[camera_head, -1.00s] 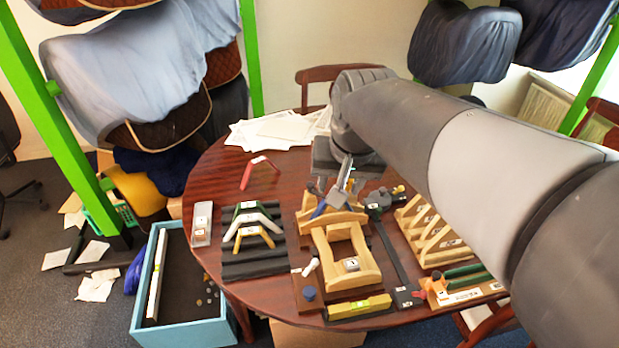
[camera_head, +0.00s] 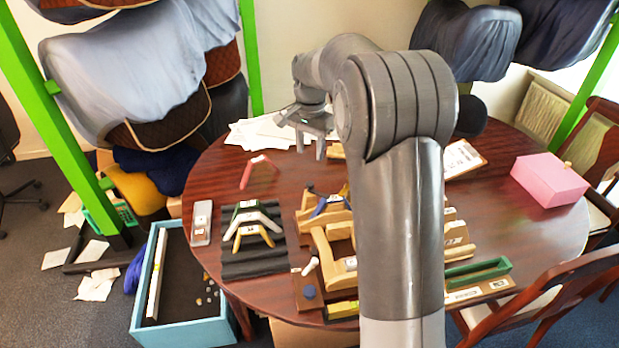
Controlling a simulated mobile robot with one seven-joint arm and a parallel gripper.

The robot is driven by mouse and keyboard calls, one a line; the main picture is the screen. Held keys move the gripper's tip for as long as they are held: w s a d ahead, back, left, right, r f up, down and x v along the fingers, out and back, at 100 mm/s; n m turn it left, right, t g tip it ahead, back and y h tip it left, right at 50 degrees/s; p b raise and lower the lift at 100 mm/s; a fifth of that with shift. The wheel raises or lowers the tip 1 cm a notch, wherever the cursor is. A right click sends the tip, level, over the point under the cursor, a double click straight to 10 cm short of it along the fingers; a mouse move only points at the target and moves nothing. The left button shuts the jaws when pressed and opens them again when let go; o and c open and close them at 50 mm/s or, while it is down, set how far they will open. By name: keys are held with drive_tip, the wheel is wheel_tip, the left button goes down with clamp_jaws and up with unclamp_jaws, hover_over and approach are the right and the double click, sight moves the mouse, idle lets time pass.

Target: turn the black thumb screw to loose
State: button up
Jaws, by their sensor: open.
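My gripper (camera_head: 310,150) is open and empty, held above the back of the round table with its fingers pointing down. The wooden saddle frame (camera_head: 322,243) stands on the table in front of it, partly hidden behind my arm. A blue piece (camera_head: 320,207) lies across the frame's back part. I cannot make out a black thumb screw for certain; my arm covers the area right of the frame. A small dark blue round knob (camera_head: 309,292) sits on a wooden board by the table's front edge.
Arched pieces (camera_head: 252,232) rest on a black ribbed mat (camera_head: 250,267) at left. A red angled piece (camera_head: 257,170) and papers (camera_head: 277,131) lie further back. A green tray (camera_head: 478,273) and pink box (camera_head: 549,180) are at right. The table (camera_head: 500,215) is clear between them.

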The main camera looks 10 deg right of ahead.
sight(310, 183)
wheel_tip(310, 183, down, 11)
drive_tip(key=shift+w+f, duration=0.1)
drive_tip(key=shift+w, duration=0.05)
idle(0.4)
drive_tip(key=shift+c, duration=0.4)
clamp_jaws()
